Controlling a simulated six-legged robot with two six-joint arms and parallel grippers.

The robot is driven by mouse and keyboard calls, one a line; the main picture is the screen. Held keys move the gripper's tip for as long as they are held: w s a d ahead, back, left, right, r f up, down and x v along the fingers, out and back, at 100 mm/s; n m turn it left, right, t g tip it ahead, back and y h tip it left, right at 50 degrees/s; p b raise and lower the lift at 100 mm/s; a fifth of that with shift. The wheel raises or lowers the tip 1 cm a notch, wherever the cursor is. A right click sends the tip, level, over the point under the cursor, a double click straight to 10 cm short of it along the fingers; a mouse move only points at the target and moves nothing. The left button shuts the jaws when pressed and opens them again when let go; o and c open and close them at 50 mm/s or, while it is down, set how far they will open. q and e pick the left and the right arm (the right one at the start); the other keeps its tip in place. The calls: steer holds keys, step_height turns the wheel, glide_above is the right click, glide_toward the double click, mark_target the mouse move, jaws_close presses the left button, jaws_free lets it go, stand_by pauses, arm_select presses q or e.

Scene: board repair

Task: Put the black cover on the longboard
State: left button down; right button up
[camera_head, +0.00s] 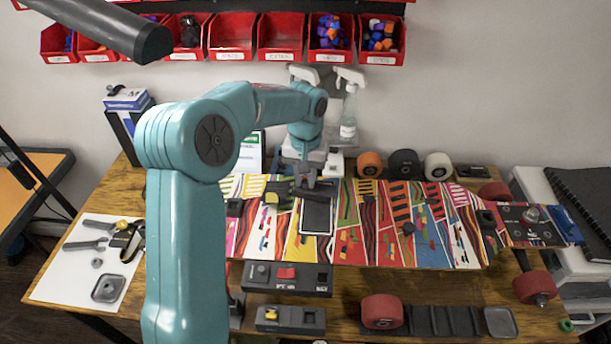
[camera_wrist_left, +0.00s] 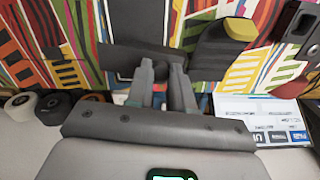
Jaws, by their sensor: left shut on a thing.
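The longboard (camera_head: 375,240) lies across the table with a colourful striped deck. My left gripper (camera_head: 307,182) is above its left-middle part, pointing down. Its fingers (camera_wrist_left: 166,88) are shut on the dark, flat black cover (camera_wrist_left: 118,60), whose edge is seen just past the fingertips. A dark rectangular area (camera_head: 317,218) with a pale border is in the deck right below the gripper. It also shows in the left wrist view (camera_wrist_left: 138,18). The cover is close to this area's far end; whether it touches the deck cannot be told. My right gripper is not in view.
A black and yellow piece (camera_head: 277,194) sits on the deck beside the gripper. Several wheels (camera_head: 404,164) and spray bottles (camera_head: 349,112) stand behind the board. Dark tool trays (camera_head: 288,277) and a red wheel (camera_head: 382,311) lie in front. Red bins (camera_head: 281,37) hang on the wall.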

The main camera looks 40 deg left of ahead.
arm_select(q)
steer(key=shift+f, duration=0.35)
steer(key=c, duration=0.9)
jaws_free()
steer(key=shift+c, duration=1.1)
